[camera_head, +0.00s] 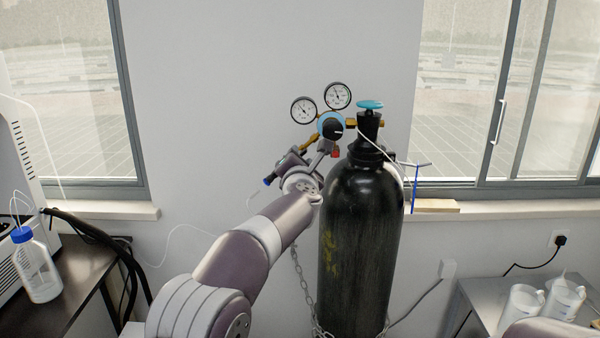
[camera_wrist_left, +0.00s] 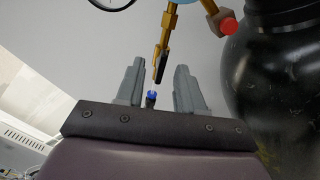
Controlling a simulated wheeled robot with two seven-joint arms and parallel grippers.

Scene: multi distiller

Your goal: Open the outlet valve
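The outlet valve (camera_wrist_left: 161,62) is a brass fitting with a black lever and a blue tip. It hangs from the regulator (camera_head: 331,126), which has a light blue ring and a black knob. My left gripper (camera_wrist_left: 159,68) is open, with one grey finger on either side of the valve. The black lever lies in the gap, and I see no finger clearly touching it. In the head view my left gripper (camera_head: 309,156) is beside the brass outlet, partly hidden by its own wrist. My right gripper is out of view.
The black gas cylinder (camera_head: 360,235) stands right of my left arm, with a teal hand wheel (camera_head: 369,104) on top and a chain (camera_head: 301,272) around it. Two gauges (camera_head: 304,110) sit above the regulator. A blue-capped bottle (camera_head: 36,268) stands at left; white jugs (camera_head: 564,298) at right.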

